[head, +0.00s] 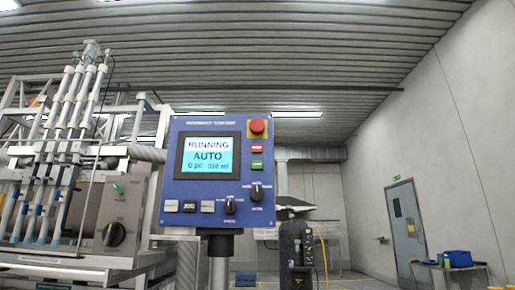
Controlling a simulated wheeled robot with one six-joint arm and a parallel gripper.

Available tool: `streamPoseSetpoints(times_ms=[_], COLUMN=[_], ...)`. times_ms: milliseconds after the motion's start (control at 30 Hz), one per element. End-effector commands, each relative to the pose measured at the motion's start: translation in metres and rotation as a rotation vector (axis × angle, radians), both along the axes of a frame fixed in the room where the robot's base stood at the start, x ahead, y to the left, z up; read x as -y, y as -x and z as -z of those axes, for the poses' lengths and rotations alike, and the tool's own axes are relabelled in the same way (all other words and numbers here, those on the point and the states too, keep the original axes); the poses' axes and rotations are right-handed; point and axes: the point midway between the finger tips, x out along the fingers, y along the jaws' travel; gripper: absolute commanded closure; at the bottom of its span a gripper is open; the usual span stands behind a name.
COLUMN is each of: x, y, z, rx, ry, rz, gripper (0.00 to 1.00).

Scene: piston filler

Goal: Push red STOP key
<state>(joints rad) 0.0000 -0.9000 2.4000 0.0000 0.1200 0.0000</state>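The red STOP key (257,149) is a small flat red key on the right side of the blue control panel (185,215). It sits just below a round red emergency knob (258,126) on a yellow base. A green key (257,164) is right under it. The key's label is too small to read surely. The panel's screen (208,157) reads RUNNING, AUTO and a line with 0 pc. No part of my gripper shows in the head view.
Two black rotary knobs (256,191) and a row of small keys (189,206) share the panel. The filler machine with its nozzles (75,110) stands at left. A black cabinet (296,255), a grey door (405,220) and a table with blue items (458,258) are farther right.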

Motion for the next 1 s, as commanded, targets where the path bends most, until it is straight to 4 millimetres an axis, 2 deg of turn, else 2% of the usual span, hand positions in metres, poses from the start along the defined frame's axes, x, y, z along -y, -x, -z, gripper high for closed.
streamPoseSetpoints(times_ms=[33, 133, 1000], x=[0.0, 0.0, 0.0], y=[0.0, 0.0, 0.0], z=[0.0, 0.0, 0.0], rx=[0.0, 0.0, 0.0], ry=[0.0, 0.0, 0.0], rz=[0.0, 0.0, 0.0], gripper=[0.81, 1.0, 1.0])
